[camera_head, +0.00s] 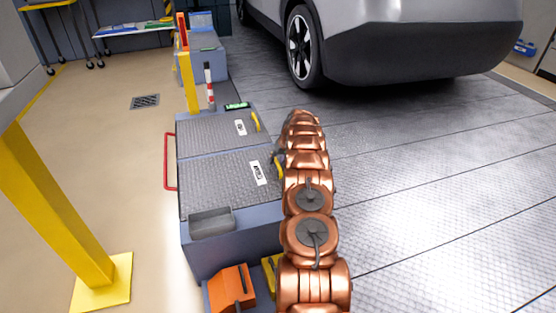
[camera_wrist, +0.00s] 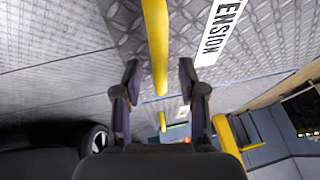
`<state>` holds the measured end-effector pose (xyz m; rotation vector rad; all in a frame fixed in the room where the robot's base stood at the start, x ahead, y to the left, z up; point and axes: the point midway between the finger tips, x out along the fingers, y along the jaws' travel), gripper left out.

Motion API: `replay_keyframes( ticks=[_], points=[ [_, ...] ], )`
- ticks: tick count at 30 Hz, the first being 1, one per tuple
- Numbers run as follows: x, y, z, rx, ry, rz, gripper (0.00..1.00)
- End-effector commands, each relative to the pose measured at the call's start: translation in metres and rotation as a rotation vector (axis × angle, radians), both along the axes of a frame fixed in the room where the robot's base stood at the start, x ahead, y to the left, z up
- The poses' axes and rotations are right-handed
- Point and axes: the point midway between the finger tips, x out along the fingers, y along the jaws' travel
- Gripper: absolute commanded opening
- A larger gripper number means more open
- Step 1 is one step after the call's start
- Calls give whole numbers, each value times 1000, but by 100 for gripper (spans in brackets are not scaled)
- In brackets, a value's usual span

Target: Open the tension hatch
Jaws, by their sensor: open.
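The tension hatch (camera_head: 225,180) is the nearer of two grey tread-plate lids on a blue-grey bench in the head view, and it lies flat and closed. Its white label (camera_wrist: 220,32) reads "ENSION" in the wrist view, with the start cut off. Its yellow handle (camera_wrist: 156,45) runs between my fingers in the picture; it also shows in the head view (camera_head: 279,168), partly hidden by my arm. My gripper (camera_wrist: 160,75) is open, with one finger on each side of the handle's end. I cannot tell whether either finger touches it.
A second lid (camera_head: 208,133) with its own yellow handle (camera_head: 256,122) lies beyond. A red rail (camera_head: 168,162) runs along the bench's left side. A yellow post (camera_head: 187,82) stands behind, an orange box (camera_head: 231,288) in front. A silver car (camera_head: 400,40) stands at the back right.

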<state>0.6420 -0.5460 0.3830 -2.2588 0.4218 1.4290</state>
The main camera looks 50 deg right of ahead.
Motion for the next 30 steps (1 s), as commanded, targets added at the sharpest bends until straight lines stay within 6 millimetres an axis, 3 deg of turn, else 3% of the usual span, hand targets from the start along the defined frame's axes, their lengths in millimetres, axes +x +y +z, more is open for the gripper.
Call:
replay_keyframes(
  ticks=[1, 13, 30],
  points=[
    [0, 0, 0, 0, 0, 0, 40],
    [0, 0, 0, 0, 0, 0, 0],
    [0, 1, 2, -2, 1, 0, 0]
  ],
)
